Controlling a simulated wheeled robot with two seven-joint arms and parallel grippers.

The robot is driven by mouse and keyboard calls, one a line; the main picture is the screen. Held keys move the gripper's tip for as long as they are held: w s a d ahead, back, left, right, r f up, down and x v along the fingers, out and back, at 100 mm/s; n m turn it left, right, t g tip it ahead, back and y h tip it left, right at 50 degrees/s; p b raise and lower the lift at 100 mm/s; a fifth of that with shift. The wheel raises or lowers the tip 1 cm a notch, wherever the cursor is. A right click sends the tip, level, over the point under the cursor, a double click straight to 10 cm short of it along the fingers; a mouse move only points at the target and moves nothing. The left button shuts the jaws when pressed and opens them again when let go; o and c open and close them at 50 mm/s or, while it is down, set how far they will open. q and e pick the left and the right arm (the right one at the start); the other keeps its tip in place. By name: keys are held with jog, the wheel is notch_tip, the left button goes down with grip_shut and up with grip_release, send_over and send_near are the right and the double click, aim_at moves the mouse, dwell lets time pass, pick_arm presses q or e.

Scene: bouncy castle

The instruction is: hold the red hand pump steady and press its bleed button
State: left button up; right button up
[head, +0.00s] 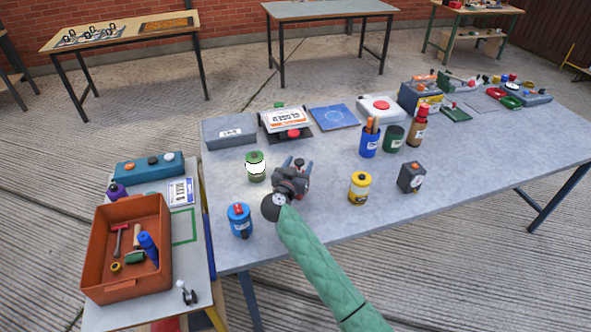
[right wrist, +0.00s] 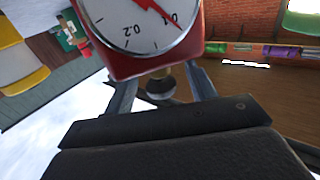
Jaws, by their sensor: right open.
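The red hand pump (right wrist: 157,66) fills the top middle of the right wrist view. Its white round dial has a red needle. In the head view I cannot make the pump out clearly; my gripper seems to cover it. My right gripper (head: 292,168) is over the near middle of the table. In the right wrist view its fingers (right wrist: 160,84) are apart, one on each side below the dial. A small dark rounded part (right wrist: 161,89) shows between them. I cannot tell whether the fingers touch the pump. I cannot identify the bleed button. My left gripper is not in view.
On the grey table (head: 325,205), a green-and-white canister (head: 256,167) and a blue canister (head: 239,220) stand left of my gripper. A yellow canister (head: 360,188) and a dark gauge box (head: 411,177) stand right. An orange crate (head: 98,262) is on the lower side table.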

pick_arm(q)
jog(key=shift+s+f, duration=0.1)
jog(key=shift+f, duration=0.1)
pick_arm(e)
jog(key=shift+w, duration=0.25)
jog(key=shift+d, duration=0.1)
grip_shut()
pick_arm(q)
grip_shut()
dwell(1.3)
